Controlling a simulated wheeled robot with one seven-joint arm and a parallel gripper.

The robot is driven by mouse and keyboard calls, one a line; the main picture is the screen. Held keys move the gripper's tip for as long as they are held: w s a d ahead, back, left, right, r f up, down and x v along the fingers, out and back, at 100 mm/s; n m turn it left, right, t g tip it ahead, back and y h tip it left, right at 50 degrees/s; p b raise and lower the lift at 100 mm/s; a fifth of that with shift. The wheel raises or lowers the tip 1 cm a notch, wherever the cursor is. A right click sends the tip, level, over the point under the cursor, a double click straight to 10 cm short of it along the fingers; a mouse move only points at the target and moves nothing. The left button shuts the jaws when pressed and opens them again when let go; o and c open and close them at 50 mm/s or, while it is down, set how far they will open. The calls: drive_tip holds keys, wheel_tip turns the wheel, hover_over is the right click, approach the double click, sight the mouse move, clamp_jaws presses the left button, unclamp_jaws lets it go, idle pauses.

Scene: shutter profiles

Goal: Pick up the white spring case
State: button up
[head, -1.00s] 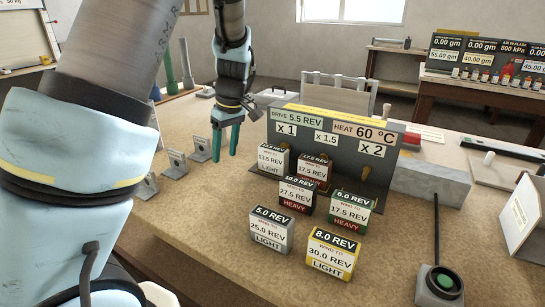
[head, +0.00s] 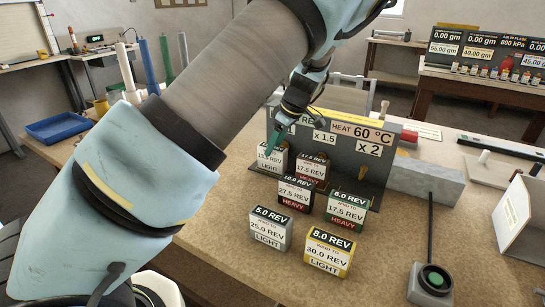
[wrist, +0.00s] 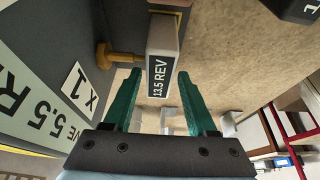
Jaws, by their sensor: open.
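The white spring case (head: 269,163), its front label reading 13.5 REV LIGHT, stands at the back left of the group of cases, before the grey board. In the wrist view its pale body (wrist: 160,38) and dark 13.5 REV top label lie between the lines of my fingers. My gripper (wrist: 158,77) is open, with a green finger on each side of the case and gaps on both sides. In the head view my gripper (head: 271,149) is just above the case, partly covering its top. Whether the fingertips reach below its top edge I cannot tell.
A red-labelled case (head: 311,168) stands close to the right, with a black case (head: 295,194) in front. Green (head: 346,210), grey (head: 271,228) and yellow (head: 328,251) cases stand nearer. The grey board (head: 375,165) rises behind; a brass peg (wrist: 118,54) juts beside the case.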

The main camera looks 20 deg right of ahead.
drive_tip(key=shift+p+x, duration=1.2)
drive_tip(key=shift+x, duration=1.35)
clamp_jaws()
